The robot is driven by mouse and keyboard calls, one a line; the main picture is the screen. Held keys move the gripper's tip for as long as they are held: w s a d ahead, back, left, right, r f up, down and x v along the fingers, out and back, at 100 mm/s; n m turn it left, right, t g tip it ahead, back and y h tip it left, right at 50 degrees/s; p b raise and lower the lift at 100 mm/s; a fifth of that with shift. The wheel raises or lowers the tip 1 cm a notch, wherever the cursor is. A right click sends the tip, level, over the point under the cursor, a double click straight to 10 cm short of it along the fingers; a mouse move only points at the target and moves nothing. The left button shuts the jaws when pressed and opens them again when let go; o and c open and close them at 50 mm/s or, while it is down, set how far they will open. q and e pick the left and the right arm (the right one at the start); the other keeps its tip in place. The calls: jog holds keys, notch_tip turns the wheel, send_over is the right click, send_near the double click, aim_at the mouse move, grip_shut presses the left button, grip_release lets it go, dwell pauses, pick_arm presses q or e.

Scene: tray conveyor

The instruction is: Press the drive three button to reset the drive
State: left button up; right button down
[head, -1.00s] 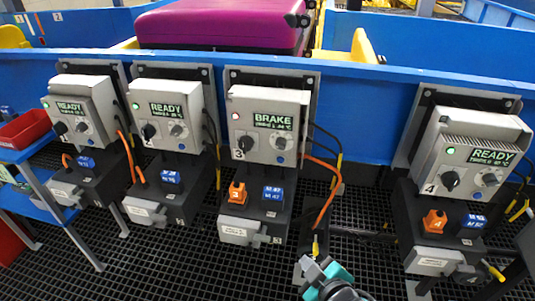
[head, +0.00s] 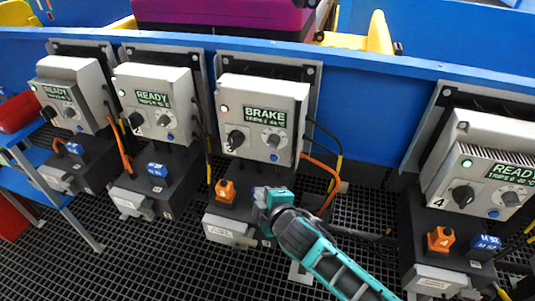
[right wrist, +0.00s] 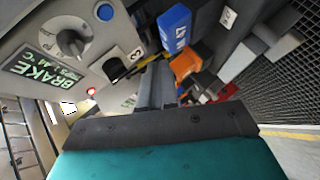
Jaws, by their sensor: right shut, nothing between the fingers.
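Drive three (head: 290,90) is a light grey box on the blue wall. Its display reads BRAKE, and it has a lit red lamp, a black knob (head: 236,139) and a blue button (head: 274,141) at lower right. My right gripper (head: 264,196) is shut and empty. It is below the blue button, in front of the dark lower box, and hides the blue plug there. In the right wrist view, the blue button (right wrist: 105,12) is at the top left, apart from the grey fingers (right wrist: 155,85). My left gripper is not in view.
An orange plug (head: 225,191) is just left of my gripper. An orange cable (head: 326,183) hangs to its right. Drive four (head: 495,140) stands at right, and two other READY drives (head: 160,90) stand at left. A purple case (head: 230,14) lies behind the wall.

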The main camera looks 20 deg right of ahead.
aim_at(274, 158)
jog(key=shift+w+r, duration=0.1)
jog(key=shift+w, duration=0.2)
jog(key=w+d+b, duration=0.1)
jog(key=w+d, duration=0.3)
jog(key=w, duration=0.3)
jog(key=shift+w+d, duration=0.15)
jog(key=shift+d, duration=0.25)
dwell(1.4)
dwell(0.6)
jog(key=shift+w+d, duration=0.25)
jog(key=shift+w, duration=0.1)
